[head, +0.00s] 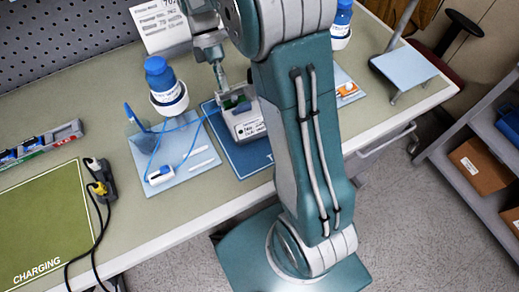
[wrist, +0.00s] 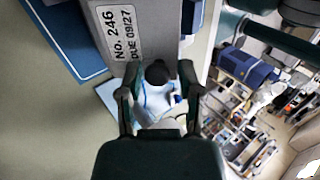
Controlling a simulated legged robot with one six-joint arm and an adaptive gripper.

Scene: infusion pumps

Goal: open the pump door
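The pump (head: 247,122) is a grey box with a white label, standing on a dark blue mat (head: 248,158) in the head view. My arm hides part of it. In the head view my gripper (head: 230,92) is at the pump's top.
A blue-capped bottle (head: 165,84) and a light blue tray (head: 172,158) with blue tubing stand left of the pump. A green charging mat (head: 45,225) and black cables lie further left. A second bottle (head: 341,22) stands right, behind my arm.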

